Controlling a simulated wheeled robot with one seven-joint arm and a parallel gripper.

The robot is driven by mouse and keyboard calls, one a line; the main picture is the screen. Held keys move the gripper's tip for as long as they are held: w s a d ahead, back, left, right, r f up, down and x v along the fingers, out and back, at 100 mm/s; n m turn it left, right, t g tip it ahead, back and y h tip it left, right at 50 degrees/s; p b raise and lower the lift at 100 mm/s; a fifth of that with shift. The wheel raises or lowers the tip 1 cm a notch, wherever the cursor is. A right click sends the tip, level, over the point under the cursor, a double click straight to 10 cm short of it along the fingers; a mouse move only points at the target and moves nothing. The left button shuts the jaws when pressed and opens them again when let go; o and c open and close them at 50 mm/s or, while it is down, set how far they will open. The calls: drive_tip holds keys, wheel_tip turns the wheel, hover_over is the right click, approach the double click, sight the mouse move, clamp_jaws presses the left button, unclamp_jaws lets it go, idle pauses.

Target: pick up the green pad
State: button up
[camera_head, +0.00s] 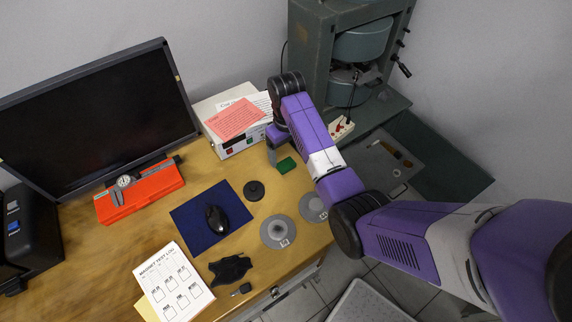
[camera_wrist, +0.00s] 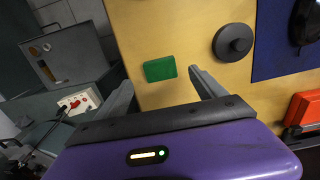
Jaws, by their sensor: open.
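The green pad (camera_head: 286,165) lies flat on the wooden desk near its right edge, in front of the white box. In the wrist view the green pad (camera_wrist: 160,69) lies ahead of and between the two fingers, nearer the right one in the picture. My gripper (camera_wrist: 160,86) is open and empty. In the head view my gripper (camera_head: 276,158) is just left of the pad, partly hidden by my own arm. I cannot tell its exact height above the desk.
A dark round disc with a knob (camera_head: 254,190) lies close to the pad. The blue mat (camera_head: 188,215) with a black mouse (camera_head: 216,219) is further left. A white box (camera_head: 236,140) with papers stands behind. Grey machinery (camera_head: 312,60) stands beyond the desk's right edge.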

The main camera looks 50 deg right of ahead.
wheel_tip(320, 180, down, 5)
drive_tip(key=shift+f+p, duration=0.1)
drive_tip(key=shift+p, duration=0.2)
drive_tip(key=c, duration=1.4)
drive_tip(key=shift+w, duration=0.1)
wheel_tip(320, 180, up, 12)
wheel_tip(320, 180, up, 8)
drive_tip(key=p, duration=0.7)
hover_over(286, 164)
drive_tip(key=shift+w, duration=0.15)
